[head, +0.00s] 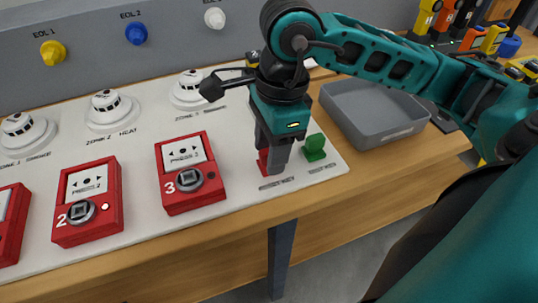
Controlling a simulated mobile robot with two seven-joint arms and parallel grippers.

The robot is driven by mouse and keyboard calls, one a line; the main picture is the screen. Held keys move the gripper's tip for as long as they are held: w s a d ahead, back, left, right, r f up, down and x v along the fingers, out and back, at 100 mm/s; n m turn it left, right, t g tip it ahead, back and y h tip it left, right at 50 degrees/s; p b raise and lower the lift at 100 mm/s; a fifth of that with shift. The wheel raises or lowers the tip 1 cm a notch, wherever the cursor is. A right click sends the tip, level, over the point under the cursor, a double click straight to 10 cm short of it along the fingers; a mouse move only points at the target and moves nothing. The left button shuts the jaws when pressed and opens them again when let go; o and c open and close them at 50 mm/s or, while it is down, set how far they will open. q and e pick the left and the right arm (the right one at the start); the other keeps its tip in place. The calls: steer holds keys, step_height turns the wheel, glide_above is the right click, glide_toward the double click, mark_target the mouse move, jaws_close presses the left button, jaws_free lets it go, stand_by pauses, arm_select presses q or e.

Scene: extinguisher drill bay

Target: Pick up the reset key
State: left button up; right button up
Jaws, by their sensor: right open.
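My right gripper (275,158) points down at the right end of the white board, with its jaws open. Its fingers are low over a small red piece (263,161), which they largely cover. I cannot tell whether they touch it. A small green piece (314,147) stands just right of the fingers, with a printed label in front. No piece can be surely told as the reset key; the label by the red piece is too small to read. My left gripper is not in view.
Red call points 3 (181,203) and 2 (66,236) sit left on the board (235,190), with detectors (112,112) behind. A grey tray (340,105) stands right of the board. Several coloured tools (427,15) stand at the back right. The table's front edge is close.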

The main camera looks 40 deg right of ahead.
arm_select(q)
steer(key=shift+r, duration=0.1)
arm_select(e)
jaws_close()
stand_by(0.3)
arm_select(q)
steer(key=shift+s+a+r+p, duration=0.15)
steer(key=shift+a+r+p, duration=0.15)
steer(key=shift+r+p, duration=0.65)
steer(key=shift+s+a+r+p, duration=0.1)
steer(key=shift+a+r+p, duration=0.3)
steer(key=shift+p, duration=0.9)
arm_select(e)
step_height(320, 180, up, 20)
steer(key=shift+a, duration=0.15)
